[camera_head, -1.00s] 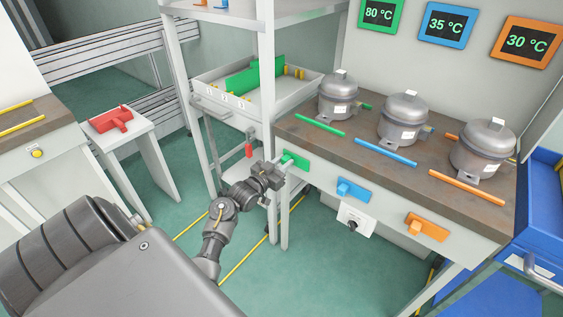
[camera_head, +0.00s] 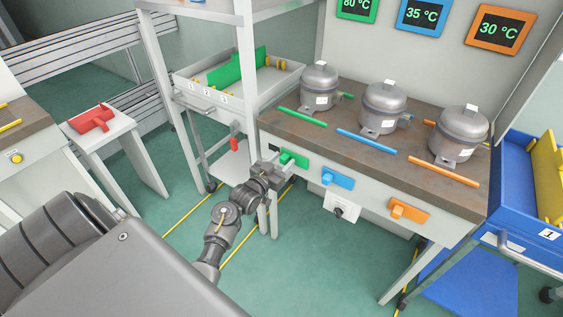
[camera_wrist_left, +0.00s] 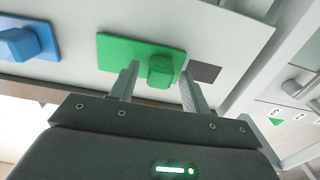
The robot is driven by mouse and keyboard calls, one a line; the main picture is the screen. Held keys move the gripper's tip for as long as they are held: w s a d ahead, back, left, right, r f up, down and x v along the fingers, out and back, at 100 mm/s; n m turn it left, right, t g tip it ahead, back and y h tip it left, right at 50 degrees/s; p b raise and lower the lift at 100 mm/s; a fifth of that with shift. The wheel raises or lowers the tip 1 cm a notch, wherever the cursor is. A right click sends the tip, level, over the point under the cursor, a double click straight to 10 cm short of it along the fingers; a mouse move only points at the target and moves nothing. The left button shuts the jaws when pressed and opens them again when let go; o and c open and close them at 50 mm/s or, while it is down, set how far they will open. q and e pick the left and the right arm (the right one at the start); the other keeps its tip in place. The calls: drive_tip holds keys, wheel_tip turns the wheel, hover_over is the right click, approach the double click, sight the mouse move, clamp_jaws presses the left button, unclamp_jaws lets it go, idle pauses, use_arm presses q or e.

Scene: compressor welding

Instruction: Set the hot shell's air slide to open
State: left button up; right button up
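The hot shell is the grey compressor shell (camera_head: 320,88) at the left of the bench, below the green 80 °C display (camera_head: 358,8). Its green air slide (camera_head: 301,161) is on the bench's front face. In the left wrist view the slide is a green plate (camera_wrist_left: 118,50) with a raised green knob (camera_wrist_left: 160,70) near its right end. My left gripper (camera_head: 277,168) is at this slide. In the left wrist view its open fingers (camera_wrist_left: 158,74) stand on either side of the knob, with visible gaps. My right gripper is not in view.
A blue slide (camera_head: 338,179) and an orange slide (camera_head: 409,211) sit further right on the bench front, with a dial (camera_head: 340,208) below the blue one. A shelf post stands just left of the bench. A blue cart (camera_head: 515,190) is at the right.

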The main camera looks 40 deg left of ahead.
use_arm(q)
drive_tip(key=s, duration=1.1)
drive_tip(key=shift+w+d, duration=0.1)
